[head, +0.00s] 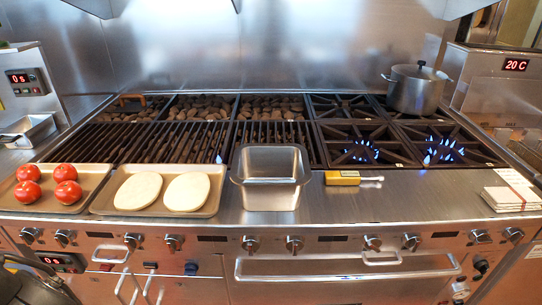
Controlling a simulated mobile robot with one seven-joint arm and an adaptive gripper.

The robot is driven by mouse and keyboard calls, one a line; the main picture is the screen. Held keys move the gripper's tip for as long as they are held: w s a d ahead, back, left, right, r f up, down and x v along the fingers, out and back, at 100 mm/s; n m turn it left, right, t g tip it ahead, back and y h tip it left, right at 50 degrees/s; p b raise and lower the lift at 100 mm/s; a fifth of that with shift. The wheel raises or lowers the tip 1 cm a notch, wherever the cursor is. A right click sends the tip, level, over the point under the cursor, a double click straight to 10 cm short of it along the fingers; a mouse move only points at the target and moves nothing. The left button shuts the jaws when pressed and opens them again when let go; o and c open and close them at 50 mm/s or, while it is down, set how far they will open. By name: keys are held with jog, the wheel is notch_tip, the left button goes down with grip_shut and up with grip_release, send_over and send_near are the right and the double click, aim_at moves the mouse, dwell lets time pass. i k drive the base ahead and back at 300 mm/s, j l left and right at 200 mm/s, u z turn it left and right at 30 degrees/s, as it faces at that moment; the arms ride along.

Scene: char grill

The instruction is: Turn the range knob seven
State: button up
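A row of several round metal range knobs runs along the front panel below the counter edge in the head view. Counted from the left, the seventh is the knob (372,243) right of centre, below the yellow-handled tool. A similar knob (411,242) is close on its right, and another knob (295,244) is further to its left. No number is readable on any knob, so I cannot tell which is called seven. The knobs' exact turn angles are too small to read. My gripper is not in view.
Both front burners, left (361,152) and right (444,152), show blue flames. A lidded pot (415,90) stands on a back burner. The counter holds a metal pan (270,198), a yellow-handled tool (343,178) and food trays. A long handle bar (350,277) runs below the knobs.

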aim_at(370, 242)
jog(key=i, duration=0.65)
jog(key=k+l+z, duration=0.25)
jog(key=l+z, duration=0.25)
jog(key=l, duration=0.2)
jog(key=l+u, duration=0.5)
jog(key=l, duration=0.3)
